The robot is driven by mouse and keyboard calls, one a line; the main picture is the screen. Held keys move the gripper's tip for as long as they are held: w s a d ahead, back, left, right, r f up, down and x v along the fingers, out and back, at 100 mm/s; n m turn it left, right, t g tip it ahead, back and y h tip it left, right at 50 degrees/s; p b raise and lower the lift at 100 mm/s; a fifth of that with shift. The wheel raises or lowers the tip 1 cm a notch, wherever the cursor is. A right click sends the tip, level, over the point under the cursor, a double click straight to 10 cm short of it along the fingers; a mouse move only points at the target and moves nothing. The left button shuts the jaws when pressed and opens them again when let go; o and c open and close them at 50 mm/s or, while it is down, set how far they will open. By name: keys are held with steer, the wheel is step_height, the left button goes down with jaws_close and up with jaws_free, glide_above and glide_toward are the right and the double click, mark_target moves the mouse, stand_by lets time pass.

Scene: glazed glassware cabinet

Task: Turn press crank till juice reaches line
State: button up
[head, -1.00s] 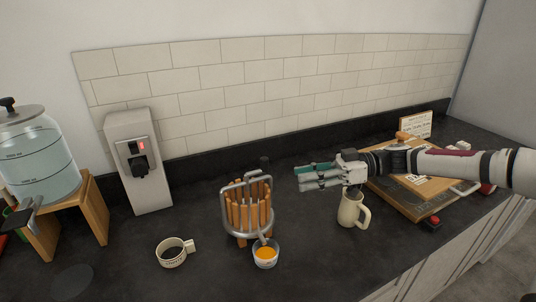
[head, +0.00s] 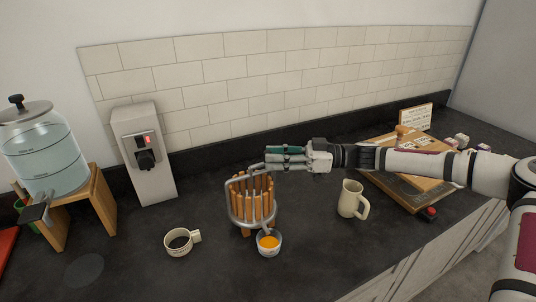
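The juice press (head: 238,208) stands on the dark counter, with wooden slats inside a metal frame and a metal bar (head: 240,178) across its top. A small cup (head: 269,250) with orange juice sits under its spout; any line on the cup is too small to make out. My gripper (head: 268,159) reaches in from the right, level, with its fingertips at the upper right of the press, over or just behind its top. The crank's dark knob is hidden, apparently behind the fingers. I cannot tell whether the fingers touch or hold it.
A cream mug (head: 349,198) stands right of the press, below my arm. A small cup of dark liquid (head: 179,243) is at the left. A grey dispenser (head: 146,175) and a water jar (head: 45,155) stand further left. A wooden board (head: 400,185) lies at the right.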

steer(key=shift+w+a, duration=0.1)
steer(key=shift+a, duration=1.05)
jaws_close()
steer(key=shift+d+f+p, duration=0.1)
steer(key=shift+p, duration=0.2)
steer(key=shift+m+t+p, duration=0.3)
steer(key=shift+t+p, duration=0.15)
steer(key=shift+t, duration=0.05)
